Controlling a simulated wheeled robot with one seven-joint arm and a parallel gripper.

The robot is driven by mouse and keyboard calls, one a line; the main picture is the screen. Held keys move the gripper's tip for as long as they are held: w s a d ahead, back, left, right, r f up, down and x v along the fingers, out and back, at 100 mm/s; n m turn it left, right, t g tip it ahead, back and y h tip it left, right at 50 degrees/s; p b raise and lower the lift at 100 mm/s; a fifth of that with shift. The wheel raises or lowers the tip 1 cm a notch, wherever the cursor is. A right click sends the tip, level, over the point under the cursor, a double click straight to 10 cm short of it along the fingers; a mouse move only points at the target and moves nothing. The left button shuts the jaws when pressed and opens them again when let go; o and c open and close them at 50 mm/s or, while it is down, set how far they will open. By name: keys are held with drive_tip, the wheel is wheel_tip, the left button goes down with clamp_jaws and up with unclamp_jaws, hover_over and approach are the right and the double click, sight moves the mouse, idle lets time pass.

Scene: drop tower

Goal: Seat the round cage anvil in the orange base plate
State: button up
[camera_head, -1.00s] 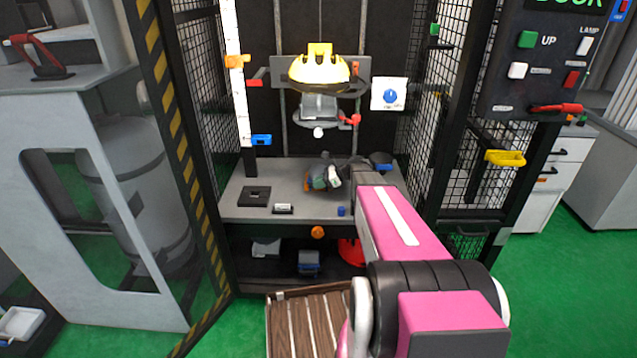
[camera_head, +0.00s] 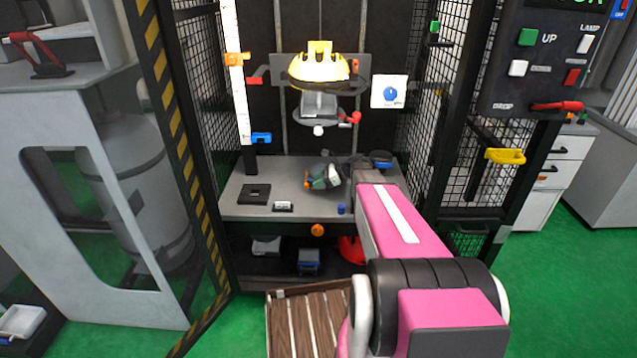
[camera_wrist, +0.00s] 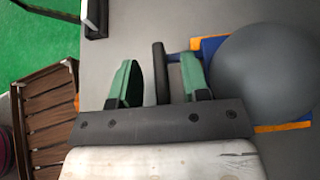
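In the wrist view a smooth grey dome (camera_wrist: 265,75), which looks like the round anvil, sits over a blue block (camera_wrist: 211,46). Orange plate edges (camera_wrist: 285,127) show beneath; the dome hides most of the plate, so I cannot tell whether it is seated. A dark bar-like handle (camera_wrist: 160,72) stands out from the dome's side. My gripper (camera_wrist: 160,75) has its green fingers apart on either side of the handle, with a gap at the left finger.
A yellow helmet (camera_head: 319,68) hangs above on the carriage. A black square plate (camera_head: 254,194) and a small blue piece (camera_head: 341,210) lie on the table (camera_head: 300,209). Mesh walls flank it. A wooden crate (camera_head: 300,325) stands in front below.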

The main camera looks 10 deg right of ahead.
drive_tip(key=shift+f, duration=0.1)
drive_tip(key=v, duration=1.1)
drive_tip(key=shift+a, duration=0.15)
